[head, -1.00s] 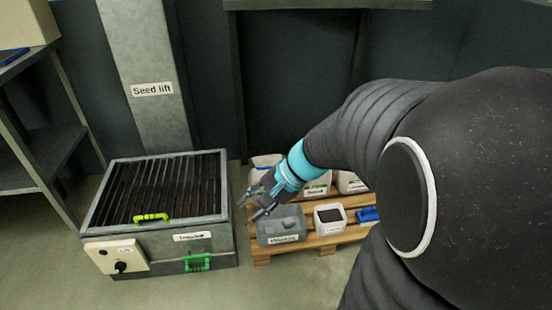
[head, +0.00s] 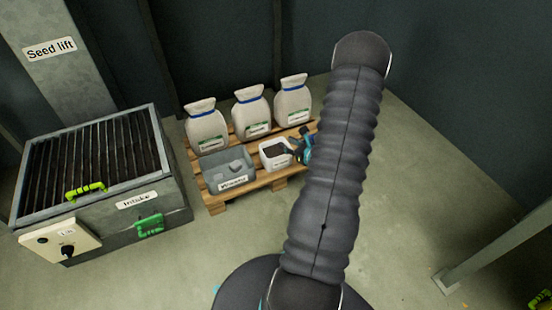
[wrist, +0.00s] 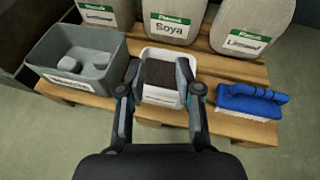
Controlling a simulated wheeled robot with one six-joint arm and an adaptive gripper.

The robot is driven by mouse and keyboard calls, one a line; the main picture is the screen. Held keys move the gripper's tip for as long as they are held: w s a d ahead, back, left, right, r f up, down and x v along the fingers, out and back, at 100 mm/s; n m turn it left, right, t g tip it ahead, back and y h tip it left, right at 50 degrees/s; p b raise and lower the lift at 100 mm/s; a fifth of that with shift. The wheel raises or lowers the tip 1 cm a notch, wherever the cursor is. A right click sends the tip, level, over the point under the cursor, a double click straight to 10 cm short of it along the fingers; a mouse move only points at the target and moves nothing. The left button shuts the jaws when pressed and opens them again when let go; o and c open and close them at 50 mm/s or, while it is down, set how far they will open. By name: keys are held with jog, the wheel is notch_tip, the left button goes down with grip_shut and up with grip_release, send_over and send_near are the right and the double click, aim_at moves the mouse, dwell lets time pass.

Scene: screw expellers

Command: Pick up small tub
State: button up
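The small tub is white with dark contents, and it stands upright on the wooden pallet, in the middle of the head view (head: 275,163) and of the wrist view (wrist: 162,97). My gripper (wrist: 158,82) is open, with one finger at the tub's left side and the other overlapping its right side in the wrist view. I cannot tell whether the fingertips touch the tub or are still above its rim. In the head view my gripper (head: 301,150) is at the tub's right edge, partly hidden by my arm.
A grey bin (wrist: 92,82) with a few lumps stands left of the tub. A blue-handled brush (wrist: 250,98) lies to its right. Three labelled sacks (head: 251,115) stand behind on the pallet (head: 217,203). The grated intake box (head: 120,215) is farther left. Floor in front is clear.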

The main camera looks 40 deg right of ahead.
aim_at(288, 144)
jog(key=s+d+f+m+g+h, duration=0.1)
jog(key=s+d+f+m+h, duration=0.25)
jog(key=d+f, duration=0.2)
jog(key=shift+y, duration=0.45)
jog(key=x, duration=0.4)
jog(key=b+x, duration=0.1)
jog(key=x, duration=0.4)
jog(key=a+x, duration=0.1)
jog(key=x, duration=0.3)
jog(key=shift+w+d+f, duration=0.1)
jog(key=shift+w+f, duration=0.1)
jog(key=shift+f, duration=0.2)
grip_shut()
